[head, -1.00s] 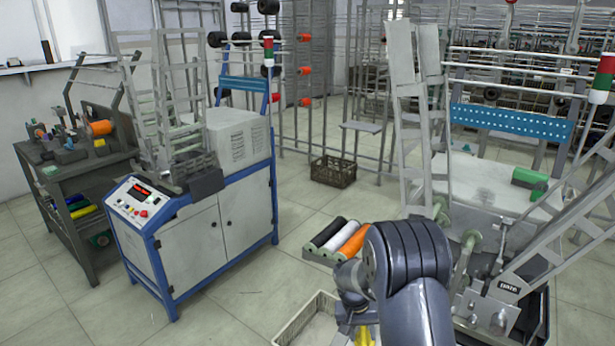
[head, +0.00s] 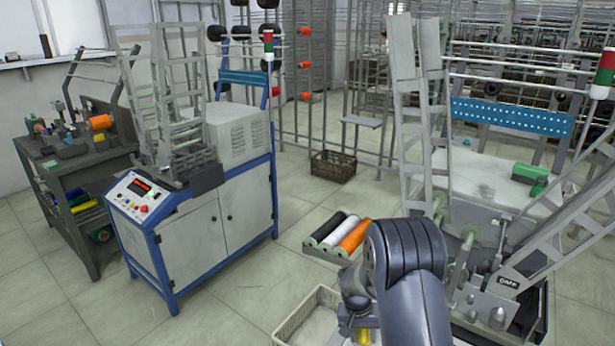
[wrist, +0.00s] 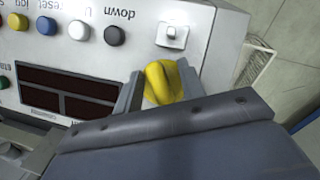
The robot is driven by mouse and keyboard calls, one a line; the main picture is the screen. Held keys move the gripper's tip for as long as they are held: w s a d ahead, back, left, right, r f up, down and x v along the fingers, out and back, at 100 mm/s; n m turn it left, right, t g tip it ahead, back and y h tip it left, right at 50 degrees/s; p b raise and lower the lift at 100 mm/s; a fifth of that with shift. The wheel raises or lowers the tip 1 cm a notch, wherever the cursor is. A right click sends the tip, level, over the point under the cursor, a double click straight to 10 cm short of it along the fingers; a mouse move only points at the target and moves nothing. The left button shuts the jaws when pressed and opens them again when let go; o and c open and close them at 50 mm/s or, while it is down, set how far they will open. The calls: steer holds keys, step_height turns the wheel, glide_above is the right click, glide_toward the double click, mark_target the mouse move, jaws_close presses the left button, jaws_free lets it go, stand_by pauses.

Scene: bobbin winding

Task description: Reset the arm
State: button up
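My gripper (wrist: 160,68) is low over a pale control panel (wrist: 100,62) in the wrist view. Its two grey fingers stand apart on either side of a yellow, curved piece (wrist: 162,84). I cannot tell whether they press on it or only flank it, or whether it is fixed to the panel. In the head view my arm (head: 405,270) reaches down at the bottom centre. A bit of yellow shows at its end, and the fingers are mostly hidden.
The panel has coloured buttons, a dark display (wrist: 70,93) and a white switch plate (wrist: 172,36). A tray of bobbins (head: 312,247), an off-white crate (head: 290,322) and a blue-framed machine (head: 200,225) are to the left. A grey machine (head: 495,185) stands right. Floor shows between the machines.

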steer(key=m, duration=0.1)
steer(key=m+y+p, duration=0.1)
steer(key=shift+r+m, duration=0.3)
steer(key=shift+r, duration=0.1)
steer(key=shift+a+f+m+t+y+p, duration=0.15)
steer(key=shift+m+t+y+p, duration=0.3)
steer(key=shift+m, duration=0.55)
steer(key=shift+w, duration=0.1)
